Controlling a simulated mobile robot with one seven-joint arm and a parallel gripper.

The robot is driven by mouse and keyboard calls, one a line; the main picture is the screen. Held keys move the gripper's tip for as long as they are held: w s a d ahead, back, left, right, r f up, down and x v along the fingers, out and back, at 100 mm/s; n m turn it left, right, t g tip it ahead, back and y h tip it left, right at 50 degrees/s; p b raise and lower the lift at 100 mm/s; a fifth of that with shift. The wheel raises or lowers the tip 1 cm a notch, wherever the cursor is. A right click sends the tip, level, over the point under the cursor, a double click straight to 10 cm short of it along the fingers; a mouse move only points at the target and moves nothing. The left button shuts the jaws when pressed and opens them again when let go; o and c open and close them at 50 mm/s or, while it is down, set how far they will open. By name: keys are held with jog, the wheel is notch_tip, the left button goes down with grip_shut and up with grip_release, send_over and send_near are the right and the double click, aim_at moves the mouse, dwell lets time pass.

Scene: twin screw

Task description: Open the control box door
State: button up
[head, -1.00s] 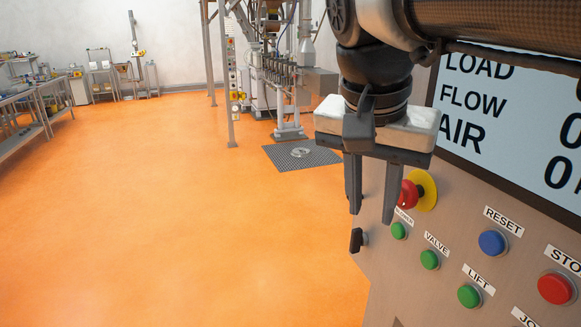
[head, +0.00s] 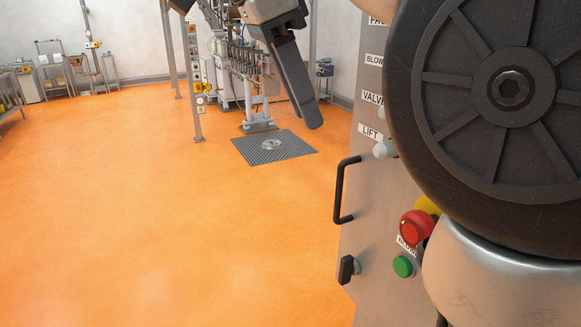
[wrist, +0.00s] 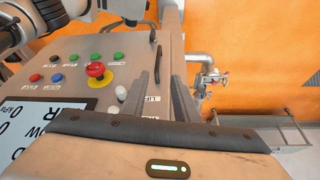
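The control box door (head: 375,225) is a grey-beige panel with buttons, at the right in the head view. It looks shut. A black bar handle (head: 341,190) stands out at its left edge, with a black knob (head: 347,268) below. My gripper (head: 312,122) is above and left of the handle, apart from it, with a finger pointing down. In the wrist view my gripper (wrist: 162,80) has its fingers apart and nothing between them. The handle (wrist: 156,50) shows beyond the fingertips there. My arm hides much of the panel in the head view.
A red emergency button (head: 416,226) and a green button (head: 403,266) sit on the panel close to my arm. The orange floor (head: 170,220) left of the box is clear.

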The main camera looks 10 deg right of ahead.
jog(key=b, duration=0.3)
send_near(336, 216)
jog(key=d+f, duration=0.2)
jog(key=f, duration=0.1)
jog(key=d+f, duration=0.1)
jog(key=d, duration=0.1)
jog(key=shift+w+f, duration=0.25)
jog(key=shift+w, duration=0.15)
grip_shut()
